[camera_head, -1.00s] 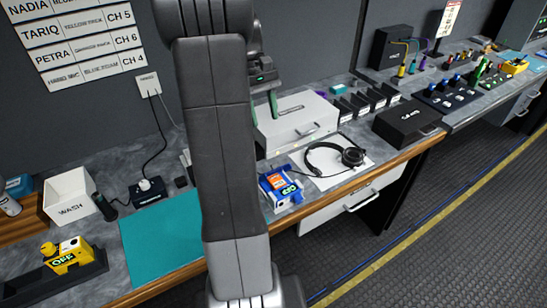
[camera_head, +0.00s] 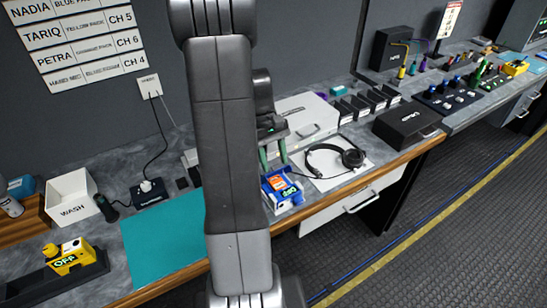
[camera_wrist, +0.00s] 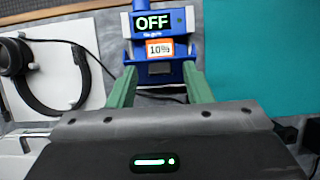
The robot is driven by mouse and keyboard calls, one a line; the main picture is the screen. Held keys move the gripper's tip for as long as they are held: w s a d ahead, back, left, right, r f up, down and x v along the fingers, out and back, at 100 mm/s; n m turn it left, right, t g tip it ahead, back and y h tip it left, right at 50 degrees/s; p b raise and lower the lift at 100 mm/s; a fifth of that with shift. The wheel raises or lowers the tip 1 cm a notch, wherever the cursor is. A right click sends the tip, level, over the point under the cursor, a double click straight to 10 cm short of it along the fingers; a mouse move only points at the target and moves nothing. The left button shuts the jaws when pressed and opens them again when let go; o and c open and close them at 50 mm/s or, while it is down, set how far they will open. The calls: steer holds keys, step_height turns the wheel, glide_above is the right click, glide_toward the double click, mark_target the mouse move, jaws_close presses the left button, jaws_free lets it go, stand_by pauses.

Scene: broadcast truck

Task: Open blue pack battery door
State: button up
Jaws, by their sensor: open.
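The blue pack (camera_head: 282,188) lies on the counter beside the headphones, with an OFF display and an orange-and-white label. In the wrist view the blue pack (camera_wrist: 180,46) is at top centre, its OFF screen above a 10% label. I cannot clearly make out the battery door's edges or whether it is open. My gripper (camera_head: 274,162) is open, its green fingers pointing down at the pack's near-wall end. In the wrist view my gripper's fingertips (camera_wrist: 160,70) are on either side of the pack's lower end; contact cannot be told. Nothing is held.
Headphones (camera_head: 338,160) lie on a white sheet right of the pack. A white case (camera_head: 308,112) stands behind it, and a teal mat (camera_head: 165,240) lies to the left. A black box (camera_head: 407,125) is further right. My arm hides part of the counter.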

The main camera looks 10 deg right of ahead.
steer(key=shift+c, duration=0.4)
jaws_close()
steer(key=shift+w+a+r+p, duration=0.1)
steer(key=shift+w+p, duration=0.05)
steer(key=shift+p, duration=0.2)
steer(key=shift+w+a+r+g+p, duration=0.15)
steer(key=shift+w+g+p, duration=0.15)
steer(key=shift+g+p, duration=0.3)
steer(key=shift+w+a+g+h+p, duration=0.1)
steer(key=shift+w+g+h+p, duration=0.35)
steer(key=shift+p, duration=0.45)
steer(key=shift+w+a+f+g+h+p, duration=0.2)
steer(key=shift+w+g+p, duration=0.25)
steer(key=shift+g, duration=0.25)
steer(key=shift+w+a+f+g+h+p, duration=0.15)
steer(key=shift+w+f+g+h+p, duration=0.2)
steer(key=shift+g, duration=0.4)
steer(key=shift+w+a+f+g+h+p, duration=0.15)
steer(key=shift+w+g+p, duration=0.25)
steer(key=shift+w+g, duration=0.25)
steer(key=shift+s+r, duration=0.1)
